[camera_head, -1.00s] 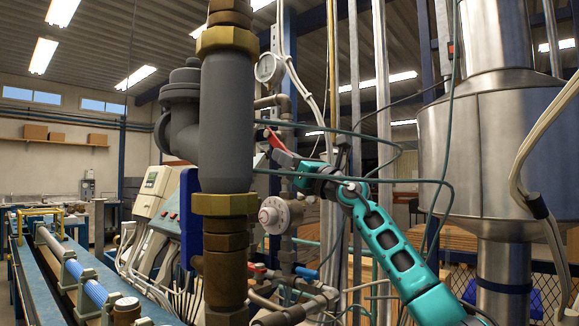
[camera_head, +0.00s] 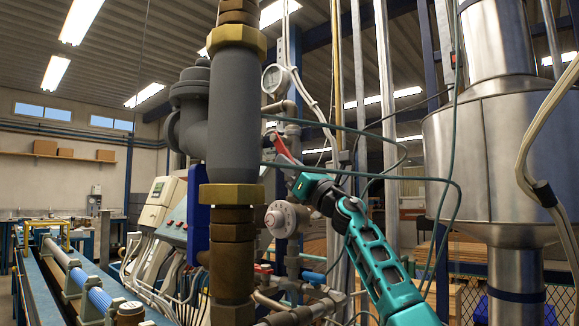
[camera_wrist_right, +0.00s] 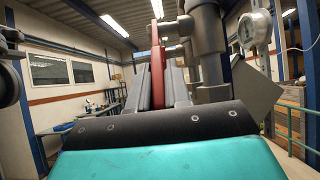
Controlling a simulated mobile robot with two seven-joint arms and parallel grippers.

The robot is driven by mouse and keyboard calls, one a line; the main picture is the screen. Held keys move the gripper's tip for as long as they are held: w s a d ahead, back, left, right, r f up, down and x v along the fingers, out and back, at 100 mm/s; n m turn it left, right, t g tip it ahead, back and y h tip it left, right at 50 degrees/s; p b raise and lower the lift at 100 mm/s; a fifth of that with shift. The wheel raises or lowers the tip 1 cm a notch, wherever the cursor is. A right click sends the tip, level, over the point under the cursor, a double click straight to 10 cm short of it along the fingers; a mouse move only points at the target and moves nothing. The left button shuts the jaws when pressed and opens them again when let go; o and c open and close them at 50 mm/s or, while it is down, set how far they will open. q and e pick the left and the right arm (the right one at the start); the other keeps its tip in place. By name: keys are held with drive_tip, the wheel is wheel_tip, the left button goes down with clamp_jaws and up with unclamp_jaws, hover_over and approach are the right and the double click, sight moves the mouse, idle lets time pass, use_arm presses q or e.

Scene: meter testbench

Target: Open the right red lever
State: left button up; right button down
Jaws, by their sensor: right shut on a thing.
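The red lever (camera_head: 282,147) is on the piping right of the thick grey vertical pipe, below a round gauge. It slants in the head view, upper end to the left. My right gripper (camera_head: 292,162) is at its lower right, shut on it. In the right wrist view the red lever (camera_wrist_right: 158,62) stands upright between the two grey fingers (camera_wrist_right: 159,88), which hide part of it. My left gripper is not in view.
The thick grey pipe (camera_head: 235,115) stands close on the left. A round gauge (camera_head: 274,79), a valve body (camera_head: 287,219) and a lower blue handle (camera_head: 313,277) are nearby. A large steel vessel (camera_head: 490,150) stands right.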

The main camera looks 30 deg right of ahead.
drive_tip(key=c, duration=1.3)
unclamp_jaws()
drive_tip(key=shift+o, duration=0.7)
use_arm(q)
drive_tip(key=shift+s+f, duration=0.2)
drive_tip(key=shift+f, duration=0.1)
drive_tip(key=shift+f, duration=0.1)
use_arm(e)
drive_tip(key=shift+s+d+f, duration=0.25)
drive_tip(key=shift+s+f, duration=0.15)
drive_tip(key=shift+s, duration=0.05)
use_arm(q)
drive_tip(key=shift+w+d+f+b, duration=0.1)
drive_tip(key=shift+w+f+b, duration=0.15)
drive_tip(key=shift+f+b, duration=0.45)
use_arm(e)
drive_tip(key=v, duration=1.1)
drive_tip(key=shift+s, duration=0.3)
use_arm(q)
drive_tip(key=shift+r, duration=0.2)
use_arm(e)
drive_tip(key=shift+f, duration=0.15)
drive_tip(key=shift+c, duration=0.4)
